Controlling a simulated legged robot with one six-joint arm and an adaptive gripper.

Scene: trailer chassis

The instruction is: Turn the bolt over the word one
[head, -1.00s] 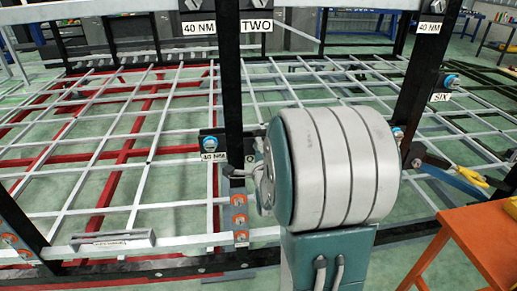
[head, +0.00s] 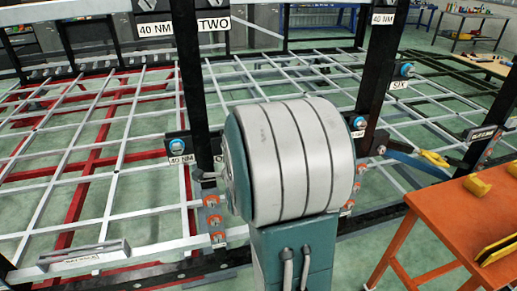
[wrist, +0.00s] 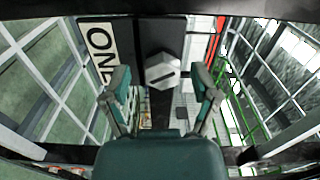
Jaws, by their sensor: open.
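In the wrist view, a grey hex-headed bolt (wrist: 163,71) with a dark slot mark on its face sits on a dark upright. A white label reading ONE (wrist: 101,50) is beside it on the left, turned sideways. My gripper (wrist: 163,88) is open, one finger on each side of the bolt as seen here. I cannot tell whether the fingers touch it.
Other blue bolts show on the black uprights: one by a 40 NM label (head: 176,147) and one above the SIX label (head: 407,70). A TWO label (head: 214,24) is at the top. An orange table (head: 440,215) with yellow tools stands at right. White bars form an open grid.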

